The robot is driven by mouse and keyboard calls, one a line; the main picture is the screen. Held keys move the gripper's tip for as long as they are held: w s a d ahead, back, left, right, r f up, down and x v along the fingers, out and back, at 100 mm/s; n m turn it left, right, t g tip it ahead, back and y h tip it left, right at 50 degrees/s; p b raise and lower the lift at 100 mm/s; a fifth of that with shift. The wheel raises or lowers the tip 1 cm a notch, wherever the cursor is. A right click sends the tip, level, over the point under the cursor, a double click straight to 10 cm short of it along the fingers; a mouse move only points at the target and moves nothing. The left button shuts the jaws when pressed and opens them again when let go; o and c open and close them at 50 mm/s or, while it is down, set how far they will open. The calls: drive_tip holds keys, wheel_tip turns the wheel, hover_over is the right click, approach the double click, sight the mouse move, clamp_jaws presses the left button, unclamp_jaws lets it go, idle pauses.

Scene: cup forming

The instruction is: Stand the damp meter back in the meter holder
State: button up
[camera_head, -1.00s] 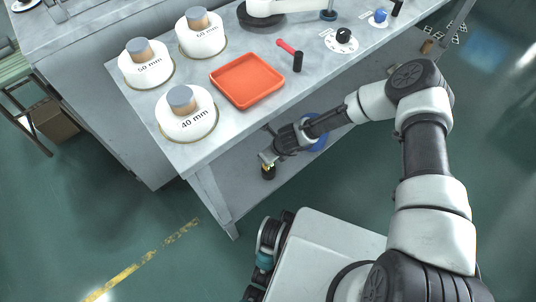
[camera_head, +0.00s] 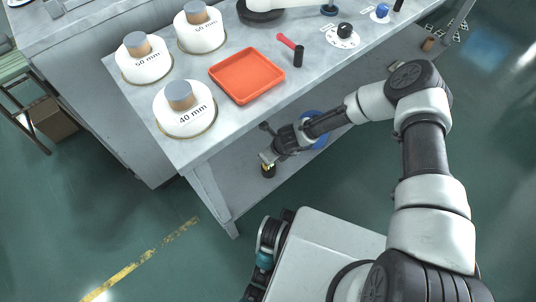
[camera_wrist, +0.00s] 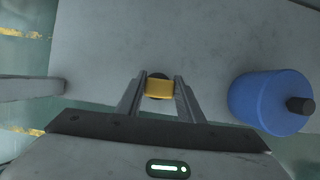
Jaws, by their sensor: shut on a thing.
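The damp meter (camera_wrist: 160,90) is a small yellow block between the two fingers of my gripper (camera_wrist: 161,84) in the wrist view. The fingers are shut on it from left and right. A dark rounded part shows just beyond the yellow block. No other holder can be made out.
A blue canister with a black cap (camera_wrist: 265,101) stands on the lower shelf (camera_wrist: 200,40) to the right. A table leg (camera_head: 213,195) is left of my gripper. The tabletop above carries an orange tray (camera_head: 247,75), several white round forms and a red-handled tool (camera_head: 290,45).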

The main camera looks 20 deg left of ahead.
drive_tip(key=shift+f, duration=0.2)
drive_tip(key=o, duration=1.7)
drive_tip(key=shift+r, duration=0.15)
drive_tip(key=shift+r+p, duration=3.05)
drive_tip(key=shift+r, duration=0.9)
